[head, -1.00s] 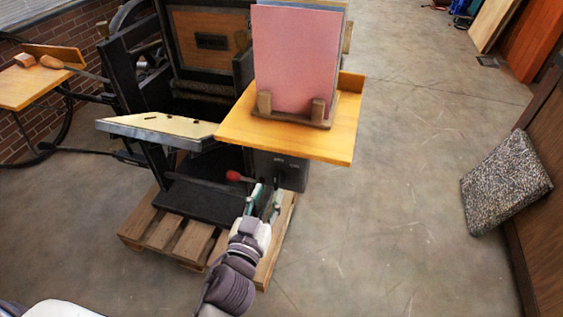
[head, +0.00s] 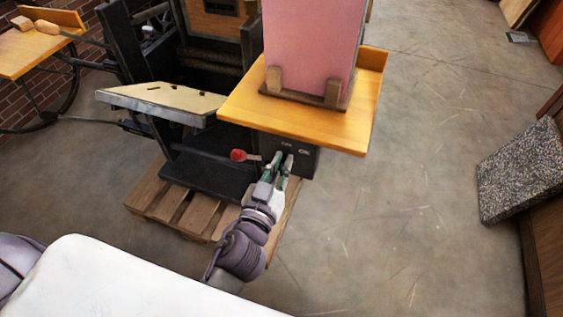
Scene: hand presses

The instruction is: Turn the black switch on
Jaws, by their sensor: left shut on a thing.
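A dark control box (head: 307,163) with small pale labels sits under the wooden shelf of the press. My left gripper (head: 283,160) reaches up to the front of this box. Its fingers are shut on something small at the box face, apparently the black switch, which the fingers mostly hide. I cannot make out the switch's position. A lever with a red knob (head: 238,155) stands just left of the fingers. My right gripper is not in view.
The wooden shelf (head: 345,126) overhangs the box and holds a pink board (head: 312,45) in a rack. A slanted feed board (head: 165,99) is at left. A wooden pallet (head: 170,203) lies under the press. The floor at right is clear up to a speckled block (head: 520,172).

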